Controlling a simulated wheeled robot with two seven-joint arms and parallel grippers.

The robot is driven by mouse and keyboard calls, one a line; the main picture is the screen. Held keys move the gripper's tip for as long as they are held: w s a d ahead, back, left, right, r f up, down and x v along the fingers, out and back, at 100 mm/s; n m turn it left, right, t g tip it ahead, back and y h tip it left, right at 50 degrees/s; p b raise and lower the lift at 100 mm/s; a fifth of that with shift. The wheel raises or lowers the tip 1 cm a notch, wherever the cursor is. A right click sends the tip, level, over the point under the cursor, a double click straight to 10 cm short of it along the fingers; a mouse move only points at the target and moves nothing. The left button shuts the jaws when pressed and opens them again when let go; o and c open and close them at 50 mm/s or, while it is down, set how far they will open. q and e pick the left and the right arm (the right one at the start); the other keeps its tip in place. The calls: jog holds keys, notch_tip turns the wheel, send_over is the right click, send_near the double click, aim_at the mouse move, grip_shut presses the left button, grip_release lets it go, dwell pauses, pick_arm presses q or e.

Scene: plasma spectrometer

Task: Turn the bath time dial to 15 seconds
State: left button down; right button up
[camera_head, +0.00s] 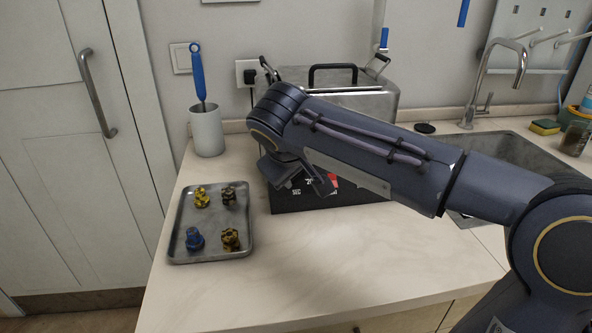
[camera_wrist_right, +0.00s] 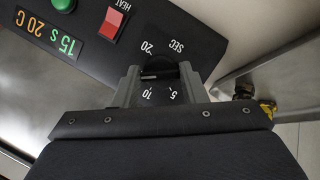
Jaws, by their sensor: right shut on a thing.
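The bath is a steel box (camera_head: 345,78) with a black front panel (camera_head: 345,198), mostly behind my right arm in the head view. My right gripper (camera_head: 298,183) is at that panel. In the right wrist view my right gripper (camera_wrist_right: 160,82) is shut around the black bath time dial (camera_wrist_right: 166,72), one finger on each side. The dial's light pointer mark lies between the printed 10 and 20. The 5, 10, 20 and SEC marks show upside down. The display (camera_wrist_right: 65,45) seems to read 15 S in green, with 20 C in orange. My left gripper is out of view.
A red HEAT switch (camera_wrist_right: 113,25) and a green button (camera_wrist_right: 63,4) sit near the dial. A metal tray (camera_head: 179,247) with several small yellow, dark and blue parts lies left on the counter. A white cup (camera_head: 207,133) holds a blue-handled tool. The front counter is clear.

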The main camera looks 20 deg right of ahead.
jog(key=shift+f+m, duration=0.1)
jog(key=shift+m, duration=0.4)
jog(key=o, duration=1)
jog(key=p+v, duration=0.1)
jog(key=v, duration=0.7)
jog(key=shift+p, duration=0.4)
jog(key=shift+d, duration=0.1)
